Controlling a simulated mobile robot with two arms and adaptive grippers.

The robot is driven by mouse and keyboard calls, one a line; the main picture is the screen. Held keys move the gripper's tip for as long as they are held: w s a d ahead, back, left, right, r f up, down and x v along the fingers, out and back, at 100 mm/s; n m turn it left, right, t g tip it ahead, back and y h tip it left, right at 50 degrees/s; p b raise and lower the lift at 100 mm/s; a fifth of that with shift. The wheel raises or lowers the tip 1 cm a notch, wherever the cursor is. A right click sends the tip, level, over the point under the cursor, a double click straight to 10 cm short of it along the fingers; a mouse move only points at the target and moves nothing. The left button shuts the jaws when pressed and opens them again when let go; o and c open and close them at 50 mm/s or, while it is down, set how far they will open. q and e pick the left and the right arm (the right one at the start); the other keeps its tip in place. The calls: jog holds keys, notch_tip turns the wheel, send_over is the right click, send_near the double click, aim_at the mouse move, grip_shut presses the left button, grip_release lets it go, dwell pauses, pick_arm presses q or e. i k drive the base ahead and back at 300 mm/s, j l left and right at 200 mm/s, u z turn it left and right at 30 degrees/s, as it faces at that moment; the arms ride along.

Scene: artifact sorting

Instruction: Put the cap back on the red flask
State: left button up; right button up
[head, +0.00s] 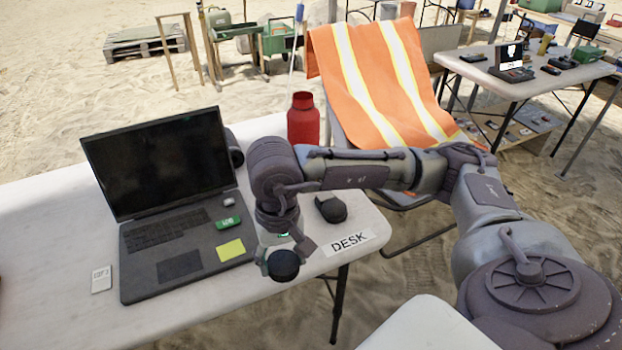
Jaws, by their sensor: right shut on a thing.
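The red flask (303,125) stands upright on the desk, behind my right forearm, which hides its lower part. Its neck is bare, with no cap on it. My right gripper (284,256) points down near the desk's front edge, to the right of the laptop. It is shut on a round black cap (284,266), held in front of and below the flask in the picture, apart from it. My left gripper is not in view.
An open laptop (180,228) with a green tag and yellow note takes the desk's (60,230) left middle. A black rounded object (331,209) lies near the DESK label (348,242). A chair with an orange vest (375,80) stands behind the desk.

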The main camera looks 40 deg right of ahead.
aim_at(302, 118)
jog(key=l+z, duration=0.15)
jog(key=l, duration=0.25)
jog(key=i+l+z, duration=0.15)
jog(key=l, duration=0.25)
jog(key=l+z, duration=0.15)
jog(key=l, duration=0.25)
jog(key=i, duration=0.05)
